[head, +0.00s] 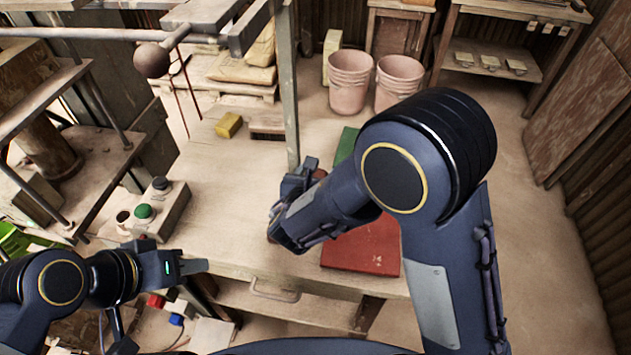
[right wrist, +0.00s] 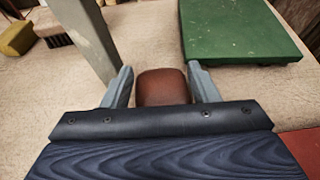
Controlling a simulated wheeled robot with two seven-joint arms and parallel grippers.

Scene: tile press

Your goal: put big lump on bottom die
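A smooth reddish-brown lump (right wrist: 163,87) sits between the two fingers of my right gripper (right wrist: 161,84) in the right wrist view. The fingers lie close along both its sides; I cannot tell whether they press on it. In the head view only a bit of this lump (head: 320,174) shows beside my right gripper (head: 300,178), low over the workbench. My left gripper (head: 195,266) is over the bench's front left edge, apart from the lump. Its fingers are seen edge-on, so their opening is unclear. I cannot make out the bottom die.
A red board (head: 365,250) and a green board (right wrist: 238,30) lie on the workbench (head: 225,205). A grey post (head: 288,90) stands close left of my right gripper. A button box (head: 160,208) and a yellow block (head: 229,125) are further left. Pink buckets (head: 350,82) stand behind.

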